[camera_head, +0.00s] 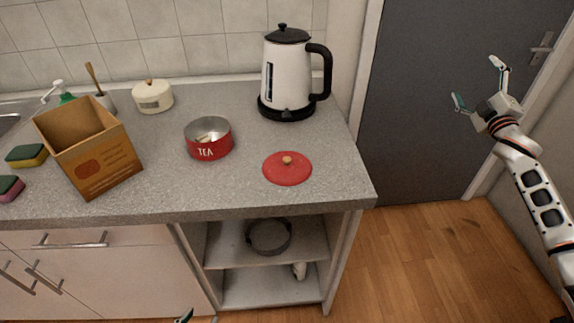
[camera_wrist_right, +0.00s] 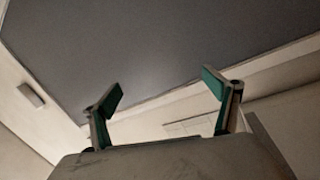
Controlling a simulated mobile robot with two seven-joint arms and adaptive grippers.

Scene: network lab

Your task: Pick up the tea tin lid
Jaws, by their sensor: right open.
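The red tea tin lid (camera_head: 287,169) lies flat on the grey counter, with a small tan knob on top. The red tea tin (camera_head: 208,140), marked TEA, stands without its lid to the left of it; something pale shows inside. My right gripper (camera_head: 479,84) is open and empty, raised in front of the grey door, well to the right of the lid. Its two spread fingers show in the right wrist view (camera_wrist_right: 162,95) with nothing between them. My left gripper (camera_head: 197,319) barely shows at the bottom edge, below the counter; its opening is not clear.
A white kettle (camera_head: 285,75) stands on its black base behind the lid. A cardboard box (camera_head: 89,150), sponges (camera_head: 26,156) and a cream pot (camera_head: 152,97) are on the left. The counter (camera_head: 335,180) is clear around the lid. A dark pan (camera_head: 268,237) sits on a shelf below.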

